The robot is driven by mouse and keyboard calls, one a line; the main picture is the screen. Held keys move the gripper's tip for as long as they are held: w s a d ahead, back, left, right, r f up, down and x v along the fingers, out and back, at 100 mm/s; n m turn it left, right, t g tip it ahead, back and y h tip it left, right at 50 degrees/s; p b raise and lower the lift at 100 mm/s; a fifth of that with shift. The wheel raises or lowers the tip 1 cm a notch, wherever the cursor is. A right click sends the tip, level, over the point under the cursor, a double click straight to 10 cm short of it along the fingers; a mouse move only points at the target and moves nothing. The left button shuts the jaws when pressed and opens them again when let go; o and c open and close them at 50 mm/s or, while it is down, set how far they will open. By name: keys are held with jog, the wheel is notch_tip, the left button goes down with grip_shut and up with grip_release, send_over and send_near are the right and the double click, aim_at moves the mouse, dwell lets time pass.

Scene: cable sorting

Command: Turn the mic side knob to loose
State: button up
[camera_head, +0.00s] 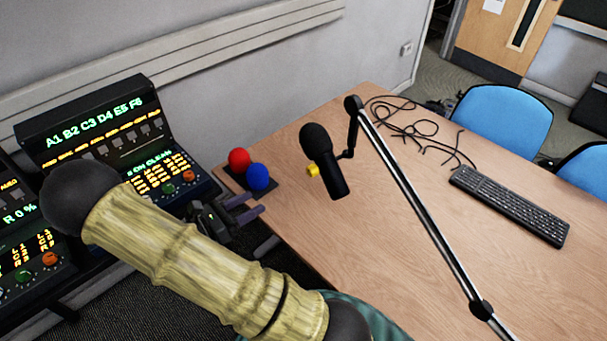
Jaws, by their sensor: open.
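The black microphone (326,160) hangs tilted from a boom arm over the wooden table. Its round foam head is at the upper left and its body points down. A small yellow knob (312,170) sticks out of its left side. My gripper (257,204) is left of the microphone, near the table's left edge, with its purple-grey fingers pointing right toward the knob side. The fingers are apart and nothing shows between them. A clear gap separates them from the knob. The knob's setting cannot be read from here.
A red ball (239,159) and a blue ball (258,177) sit on a dark base close behind my gripper. The boom arm (420,208) crosses the table (385,290). A keyboard (512,205) and loose cables (410,125) lie right. Lit consoles (110,130) stand left.

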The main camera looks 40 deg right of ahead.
aim_at(309, 172)
jog(key=d+p, duration=0.1)
jog(key=d, duration=0.4)
jog(key=d+p, duration=0.1)
jog(key=d, duration=0.5)
jog(key=s+d+p, duration=0.1)
jog(key=d, duration=0.5)
jog(key=shift+w, duration=0.1)
jog(key=c, duration=1)
